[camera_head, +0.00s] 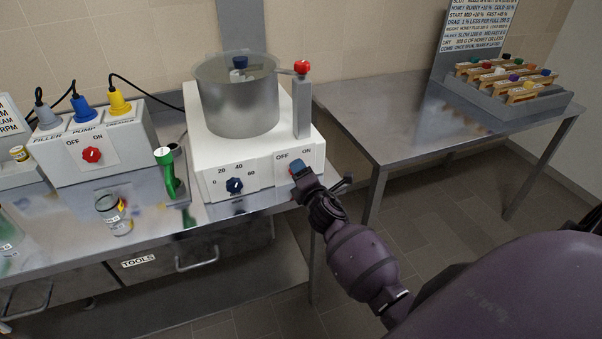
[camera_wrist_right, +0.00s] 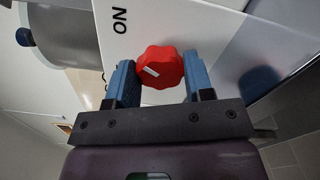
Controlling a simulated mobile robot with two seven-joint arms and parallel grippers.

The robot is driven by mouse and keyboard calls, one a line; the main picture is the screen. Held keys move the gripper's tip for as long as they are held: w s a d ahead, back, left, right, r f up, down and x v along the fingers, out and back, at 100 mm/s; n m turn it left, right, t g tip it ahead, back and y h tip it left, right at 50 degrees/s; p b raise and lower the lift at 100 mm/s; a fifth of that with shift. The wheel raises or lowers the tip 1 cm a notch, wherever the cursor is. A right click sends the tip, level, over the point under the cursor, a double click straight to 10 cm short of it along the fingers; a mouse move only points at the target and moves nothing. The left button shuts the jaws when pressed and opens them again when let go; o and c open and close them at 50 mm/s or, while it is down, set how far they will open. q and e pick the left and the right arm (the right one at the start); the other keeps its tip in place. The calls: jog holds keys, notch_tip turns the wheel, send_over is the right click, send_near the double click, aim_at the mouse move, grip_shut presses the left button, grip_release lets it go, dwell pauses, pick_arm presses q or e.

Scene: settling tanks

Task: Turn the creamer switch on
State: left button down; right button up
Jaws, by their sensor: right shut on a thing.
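The creamer (camera_head: 262,147) is a white box with a grey metal drum (camera_head: 238,100) on top, standing on the steel bench. Its switch is a red lobed knob (camera_wrist_right: 166,62), seen in the right wrist view with a white mark on its left part. I cannot tell for sure which label the mark points at. The ON label (camera_wrist_right: 120,20) shows beside it; OFF and ON show in the head view. My right gripper (camera_head: 297,170) is shut on the knob, one blue-padded finger on each side, and hides it in the head view. My left gripper is not in view.
A side table (camera_head: 400,125) holds a rack at right.

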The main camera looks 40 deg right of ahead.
jog(key=shift+m, duration=0.7)
jog(key=o, duration=0.9)
jog(key=v, duration=1)
jog(key=shift+s, duration=0.4)
